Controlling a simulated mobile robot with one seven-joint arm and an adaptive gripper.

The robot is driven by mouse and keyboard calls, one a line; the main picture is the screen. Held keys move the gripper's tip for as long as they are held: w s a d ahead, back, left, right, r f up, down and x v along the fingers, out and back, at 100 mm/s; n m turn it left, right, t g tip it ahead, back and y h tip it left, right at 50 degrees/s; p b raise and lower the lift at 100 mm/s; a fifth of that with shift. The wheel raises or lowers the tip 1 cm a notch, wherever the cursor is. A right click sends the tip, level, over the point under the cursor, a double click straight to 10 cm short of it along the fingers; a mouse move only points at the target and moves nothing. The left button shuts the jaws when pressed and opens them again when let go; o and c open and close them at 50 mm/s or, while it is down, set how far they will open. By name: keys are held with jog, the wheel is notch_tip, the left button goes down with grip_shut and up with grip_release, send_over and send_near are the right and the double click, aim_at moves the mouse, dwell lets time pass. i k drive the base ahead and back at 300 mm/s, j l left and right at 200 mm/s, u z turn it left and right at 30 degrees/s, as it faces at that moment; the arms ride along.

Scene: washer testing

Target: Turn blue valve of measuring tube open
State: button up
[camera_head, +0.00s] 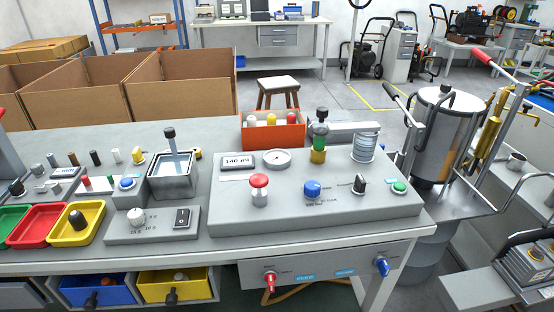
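A blue valve handle (382,266) sits at the right end of the grey front panel (325,274) below the tabletop. Its handle points downward, tilted slightly. A red valve handle (269,281) sits at the left end of the same panel and points down. A separate blue round knob (312,190) stands on the grey console (235,217) above. A short clear ringed cylinder (366,146) stands at the console's back right; I cannot tell whether it is the measuring tube. My gripper is not in view.
A red push button (259,188), a gauge (277,158) and a green button (400,187) are on the console. A metal tank (440,130) with handles stands to the right. Blue (92,293) and yellow (175,286) bins hang under the table. An orange hose runs below the panel.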

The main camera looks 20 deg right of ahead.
aim_at(383, 268)
jog(key=l+z, duration=0.25)
jog(key=z, duration=0.2)
jog(key=l+z, duration=0.3)
jog(key=z, duration=0.2)
